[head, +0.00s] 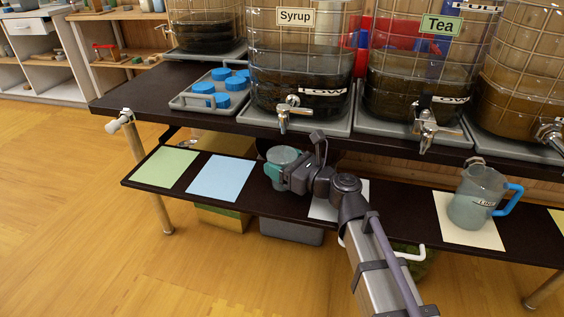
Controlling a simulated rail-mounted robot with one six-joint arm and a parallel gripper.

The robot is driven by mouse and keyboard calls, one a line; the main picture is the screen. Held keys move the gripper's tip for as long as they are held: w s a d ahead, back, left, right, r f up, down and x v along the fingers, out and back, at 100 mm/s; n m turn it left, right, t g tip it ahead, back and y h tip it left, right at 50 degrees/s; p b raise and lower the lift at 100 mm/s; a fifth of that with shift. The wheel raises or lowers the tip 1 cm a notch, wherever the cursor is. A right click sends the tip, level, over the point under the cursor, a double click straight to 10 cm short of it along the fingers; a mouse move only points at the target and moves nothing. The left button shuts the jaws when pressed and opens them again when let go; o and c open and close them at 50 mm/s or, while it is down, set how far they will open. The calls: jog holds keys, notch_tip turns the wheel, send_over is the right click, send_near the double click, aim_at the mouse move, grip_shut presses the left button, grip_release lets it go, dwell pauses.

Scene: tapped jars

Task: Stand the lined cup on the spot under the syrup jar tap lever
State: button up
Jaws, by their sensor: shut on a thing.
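The syrup jar (300,62) stands on the upper counter, with its tap and lever (287,112) at its front, over the lower shelf. My gripper (286,172) is shut on a teal cup (281,157) at the lower shelf, below and slightly left of the syrup tap. My gripper hides part of the cup, and lines on it are too small to make out. I cannot tell whether its base touches the shelf. A pale mat (325,208) lies right of the cup, partly covered by my arm.
The tea jar (415,75) and its tap (425,125) are to the right. A jug with a blue handle (472,200) stands on a cream mat (485,238). Green (165,167) and blue (220,178) mats lie bare at left. A tray (180,104) holds blue-topped items.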

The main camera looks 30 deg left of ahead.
jog(key=shift+f+b, duration=0.35)
jog(key=shift+f, duration=0.05)
jog(key=o, duration=1)
jog(key=shift+d, duration=0.15)
jog(key=shift+s+d, duration=0.15)
jog(key=shift+d, duration=1.8)
jog(key=shift+s+d, duration=0.1)
jog(key=shift+d, duration=1.8)
jog(key=shift+d, duration=0.1)
jog(key=d, duration=1)
jog(key=shift+s+d, duration=0.35)
jog(key=shift+r, duration=0.1)
